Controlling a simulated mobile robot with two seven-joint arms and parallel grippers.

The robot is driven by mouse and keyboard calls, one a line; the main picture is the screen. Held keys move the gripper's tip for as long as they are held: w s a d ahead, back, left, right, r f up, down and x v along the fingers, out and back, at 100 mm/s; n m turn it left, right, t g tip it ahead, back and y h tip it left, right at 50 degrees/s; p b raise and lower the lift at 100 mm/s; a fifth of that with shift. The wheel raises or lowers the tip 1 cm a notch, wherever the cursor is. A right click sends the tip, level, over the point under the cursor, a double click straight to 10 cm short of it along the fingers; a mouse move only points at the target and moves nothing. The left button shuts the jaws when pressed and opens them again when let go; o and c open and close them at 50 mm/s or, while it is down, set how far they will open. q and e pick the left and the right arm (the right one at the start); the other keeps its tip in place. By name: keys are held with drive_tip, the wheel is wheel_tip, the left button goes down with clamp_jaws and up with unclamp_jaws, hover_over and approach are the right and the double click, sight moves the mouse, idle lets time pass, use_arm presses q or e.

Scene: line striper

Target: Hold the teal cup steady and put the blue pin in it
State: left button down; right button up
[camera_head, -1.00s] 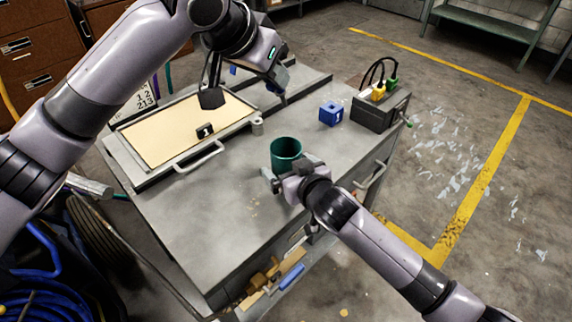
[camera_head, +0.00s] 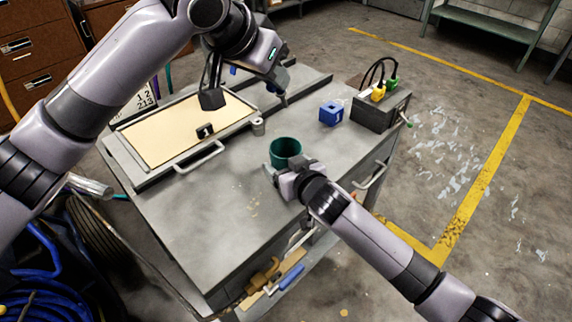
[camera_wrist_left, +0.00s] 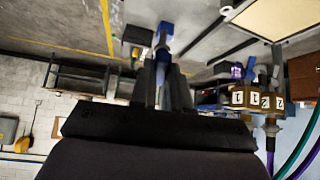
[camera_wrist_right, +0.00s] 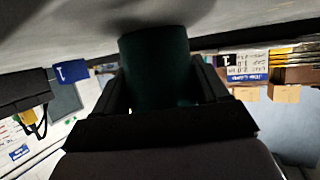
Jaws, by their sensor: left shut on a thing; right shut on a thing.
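The teal cup (camera_head: 286,149) is upright near the middle of the grey cart top. My right gripper (camera_head: 284,167) is shut on it from the near side. In the right wrist view the cup (camera_wrist_right: 155,62) sits between the two fingers; I cannot tell whether its base touches the top. My left gripper (camera_head: 279,90) is above the far part of the cart, behind the cup and apart from it. In the left wrist view the left fingers (camera_wrist_left: 161,75) are shut on the blue pin (camera_wrist_left: 164,36), which sticks out beyond the fingertips.
A blue block marked 1 (camera_head: 331,114) stands right of the cup, beside a dark box (camera_head: 376,113) with yellow and green plugs. A cream-floored tray (camera_head: 165,137) with a handle and a small black marked block (camera_head: 205,130) lies at left. The cart's near top is clear.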

use_arm(q)
wheel_tip(320, 180, down, 13)
idle(1.4)
drive_tip(key=c, duration=1)
unclamp_jaws()
drive_tip(key=shift+r, duration=0.15)
drive_tip(key=v, duration=1.2)
